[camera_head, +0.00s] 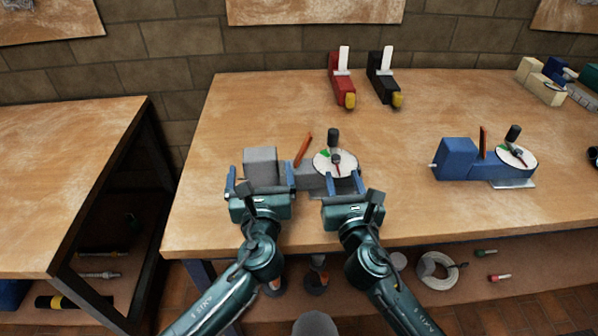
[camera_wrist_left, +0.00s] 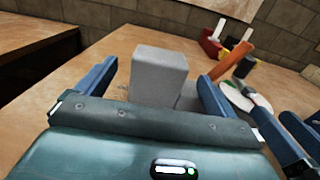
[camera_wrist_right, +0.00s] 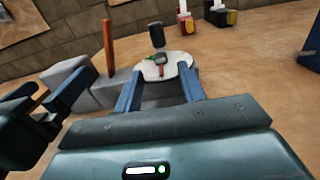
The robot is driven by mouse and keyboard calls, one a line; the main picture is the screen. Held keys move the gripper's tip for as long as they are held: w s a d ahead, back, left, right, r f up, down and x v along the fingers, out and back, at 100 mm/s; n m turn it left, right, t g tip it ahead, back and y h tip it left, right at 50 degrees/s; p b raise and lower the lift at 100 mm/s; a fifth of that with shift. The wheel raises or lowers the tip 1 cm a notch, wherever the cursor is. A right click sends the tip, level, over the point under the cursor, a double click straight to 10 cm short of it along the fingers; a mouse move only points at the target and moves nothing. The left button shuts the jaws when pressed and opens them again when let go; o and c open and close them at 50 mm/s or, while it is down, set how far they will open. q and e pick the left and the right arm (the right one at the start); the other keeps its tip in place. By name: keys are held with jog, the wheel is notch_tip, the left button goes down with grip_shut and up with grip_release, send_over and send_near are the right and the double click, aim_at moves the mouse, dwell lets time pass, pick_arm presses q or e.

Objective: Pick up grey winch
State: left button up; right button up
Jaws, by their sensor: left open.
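The grey winch lies near the table's front edge, with a block-like housing (camera_head: 261,164), an orange lever (camera_head: 303,149) and a white dial (camera_head: 335,161) with a black knob. My left gripper (camera_head: 261,180) is open, its blue fingers on either side of the housing; in the left wrist view the housing (camera_wrist_left: 159,77) stands between them with gaps. My right gripper (camera_head: 345,184) has its fingers at the dial end, closer together than the left ones. In the right wrist view the dark grey body below the dial (camera_wrist_right: 165,68) shows between them; whether they touch it is unclear.
A similar blue winch (camera_head: 457,159) stands to the right. A red device (camera_head: 340,80) and a black device (camera_head: 381,78) stand at the back. Beige and blue parts (camera_head: 545,83) lie at the far right. The table's left part is clear.

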aim_at(337, 161)
pick_arm(q)
jog(key=w, duration=0.4)
jog(key=w+a, duration=0.1)
jog(key=w, duration=0.2)
pick_arm(e)
jog(key=w, duration=0.4)
jog(key=w+a, duration=0.1)
jog(key=w, duration=0.2)
pick_arm(q)
jog(key=c, duration=0.9)
pick_arm(e)
grip_shut()
pick_arm(q)
jog(key=c, duration=0.4)
